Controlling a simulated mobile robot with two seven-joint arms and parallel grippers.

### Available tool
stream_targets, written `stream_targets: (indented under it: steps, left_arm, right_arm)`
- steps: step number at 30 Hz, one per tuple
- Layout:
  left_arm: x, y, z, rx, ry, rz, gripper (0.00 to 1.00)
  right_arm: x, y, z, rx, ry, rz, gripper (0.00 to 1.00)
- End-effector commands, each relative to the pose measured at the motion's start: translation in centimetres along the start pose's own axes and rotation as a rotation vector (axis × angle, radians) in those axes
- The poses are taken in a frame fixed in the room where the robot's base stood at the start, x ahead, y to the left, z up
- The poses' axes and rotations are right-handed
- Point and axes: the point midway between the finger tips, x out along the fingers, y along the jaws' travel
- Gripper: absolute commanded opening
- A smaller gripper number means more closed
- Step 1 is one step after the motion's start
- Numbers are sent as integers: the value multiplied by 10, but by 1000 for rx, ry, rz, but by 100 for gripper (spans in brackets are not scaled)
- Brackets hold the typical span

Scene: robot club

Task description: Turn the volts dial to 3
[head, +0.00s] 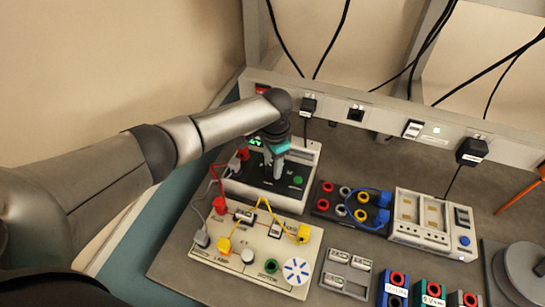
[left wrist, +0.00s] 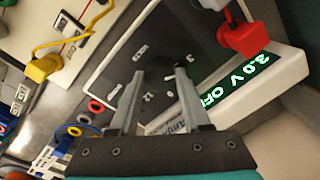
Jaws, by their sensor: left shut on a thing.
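The power supply (head: 311,158) stands at the back left of the bench, a light box with a dark panel. Its green display (left wrist: 234,82) reads 3.0 V OFF in the left wrist view; in the head view the display (head: 257,142) is partly hidden by my arm. The volts dial (left wrist: 160,76) is a dark knob, mostly hidden between my fingers. My left gripper (head: 275,168) points down at the panel; in the left wrist view its fingers (left wrist: 161,78) are closed on the dial from both sides. My right gripper is in neither view.
A red plug (head: 242,154) sits at the supply's left side. In front lies a cream circuit board (head: 205,250) with yellow, red and grey leads. A socket block (head: 322,203) and a white meter-like unit (head: 407,237) stand to the right. Cables hang behind.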

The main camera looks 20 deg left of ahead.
Motion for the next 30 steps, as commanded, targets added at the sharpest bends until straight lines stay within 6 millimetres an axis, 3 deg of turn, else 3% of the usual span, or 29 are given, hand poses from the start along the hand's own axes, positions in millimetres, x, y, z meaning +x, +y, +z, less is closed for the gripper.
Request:
stream_targets:
  steps: [7, 24, 25, 30]
  left_arm:
    - [-1, 0, 0, -93, -6, 0, 0]
    - [0, 0, 0, -123, -7, 0, 0]
    - [0, 0, 0, -123, -7, 0, 51]
    - [0, 0, 0, -121, -7, 0, 70]
  right_arm:
    - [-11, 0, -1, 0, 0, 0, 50]
    - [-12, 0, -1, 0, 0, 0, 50]
    - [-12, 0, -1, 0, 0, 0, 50]
    - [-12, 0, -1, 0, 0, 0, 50]
